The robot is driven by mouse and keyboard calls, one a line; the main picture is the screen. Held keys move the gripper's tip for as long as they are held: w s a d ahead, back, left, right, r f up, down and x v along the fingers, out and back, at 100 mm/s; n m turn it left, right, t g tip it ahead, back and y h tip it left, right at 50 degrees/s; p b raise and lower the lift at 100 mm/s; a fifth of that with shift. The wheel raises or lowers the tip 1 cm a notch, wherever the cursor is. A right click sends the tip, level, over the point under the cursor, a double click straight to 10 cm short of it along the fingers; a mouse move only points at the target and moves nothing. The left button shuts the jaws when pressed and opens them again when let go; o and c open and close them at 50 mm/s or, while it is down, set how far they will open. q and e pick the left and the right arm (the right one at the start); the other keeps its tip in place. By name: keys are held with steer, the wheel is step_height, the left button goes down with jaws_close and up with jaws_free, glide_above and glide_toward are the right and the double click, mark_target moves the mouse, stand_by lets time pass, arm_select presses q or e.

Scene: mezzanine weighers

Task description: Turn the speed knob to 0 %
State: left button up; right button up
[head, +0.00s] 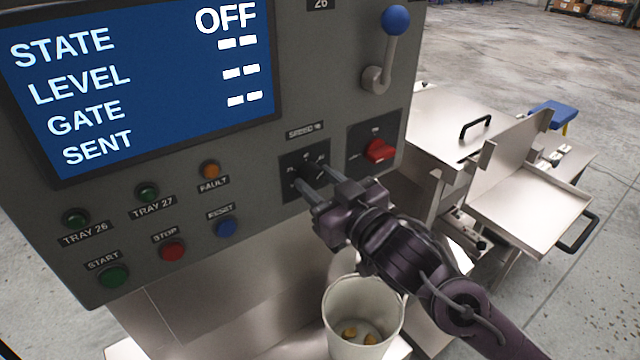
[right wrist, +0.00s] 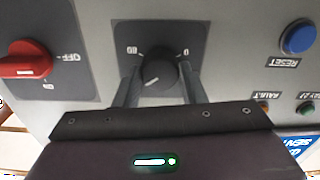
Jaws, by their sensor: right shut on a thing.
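The speed knob (head: 311,170) is a dark round knob on a black plate under a "SPEED %" label. It shows in the right wrist view (right wrist: 160,69) with a white pointer line slanting to the lower left of that picture, away from the small scale marks at upper left and right. My right gripper (head: 318,180) is shut on the knob, one finger on each side; its fingers also show in the right wrist view (right wrist: 161,87). In the head view the fingers partly cover the knob. My left gripper is not in view.
A red rotary switch (head: 379,151) sits right of the knob; a blue-ball lever (head: 396,20) is above. Left are the reset button (head: 226,227), other buttons and lamps, and a screen (head: 140,80) reading STATE OFF. A white bucket (head: 335,325) with yellowish pieces stands below my gripper.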

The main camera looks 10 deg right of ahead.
steer(key=n+b, duration=0.2)
steer(key=n, duration=0.2)
steer(key=shift+f, duration=0.15)
steer(key=n+b, duration=0.2)
steer(key=n, duration=0.2)
steer(key=shift+n, duration=0.4)
steer(key=n+b, duration=0.3)
steer(key=n, duration=0.1)
steer(key=shift+n, duration=0.3)
steer(key=n+b, duration=0.2)
steer(key=n, duration=0.2)
steer(key=shift+b, duration=0.4)
steer(key=n+b, duration=0.2)
steer(key=n, duration=0.3)
steer(key=shift+b, duration=0.3)
steer(key=n+b, duration=0.2)
steer(key=n, duration=0.2)
steer(key=shift+n+b, duration=0.3)
steer(key=n+b, duration=0.2)
steer(key=n, duration=0.2)
steer(key=shift+b, duration=0.35)
steer(key=shift+n+b, duration=1)
steer(key=shift+n, duration=0.8)
